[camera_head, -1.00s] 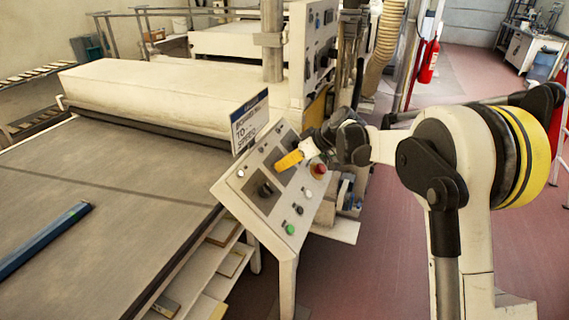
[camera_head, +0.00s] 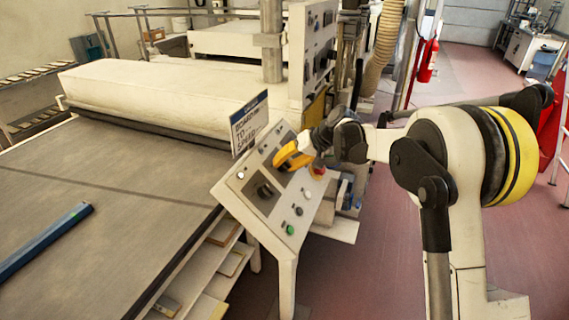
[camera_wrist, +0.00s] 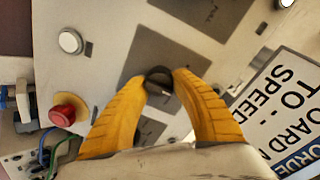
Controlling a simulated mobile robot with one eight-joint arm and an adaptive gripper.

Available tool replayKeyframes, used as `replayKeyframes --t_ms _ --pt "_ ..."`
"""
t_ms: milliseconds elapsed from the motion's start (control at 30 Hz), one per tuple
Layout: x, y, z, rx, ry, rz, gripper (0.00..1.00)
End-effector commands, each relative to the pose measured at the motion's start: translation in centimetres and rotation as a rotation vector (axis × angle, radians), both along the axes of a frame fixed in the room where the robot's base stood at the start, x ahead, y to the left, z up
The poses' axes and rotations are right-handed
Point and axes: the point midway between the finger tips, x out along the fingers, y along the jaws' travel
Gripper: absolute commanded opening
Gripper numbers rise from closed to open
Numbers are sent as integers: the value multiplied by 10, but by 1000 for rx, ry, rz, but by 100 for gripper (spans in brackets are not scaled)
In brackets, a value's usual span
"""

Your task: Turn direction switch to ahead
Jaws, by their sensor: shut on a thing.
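The sloped control panel (camera_head: 232,184) stands at the end of the conveyor. My gripper (camera_wrist: 160,84) has its two yellow fingers shut on a black rotary switch (camera_wrist: 159,75), one finger on each side. A small pale mark shows on the switch near its lower edge. The switch sits on a dark grey plate (camera_wrist: 140,62) whose lettering I cannot read, so I cannot tell its setting. In the head view, my gripper (camera_head: 285,163) hides this switch on the panel's upper part.
A red button (camera_wrist: 63,115) on a yellow base and a white button (camera_wrist: 70,41) lie beside my fingers. Another black knob (camera_head: 265,190) and a green button (camera_head: 290,229) sit lower on the panel. A sign (camera_head: 248,123) rises at its upper edge.

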Motion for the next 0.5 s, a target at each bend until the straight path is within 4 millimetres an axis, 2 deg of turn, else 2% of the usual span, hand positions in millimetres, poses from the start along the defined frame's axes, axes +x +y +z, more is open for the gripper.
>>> replayKeyframes --t_ms 500 --pt "1 0 0 117 320 -339 0"
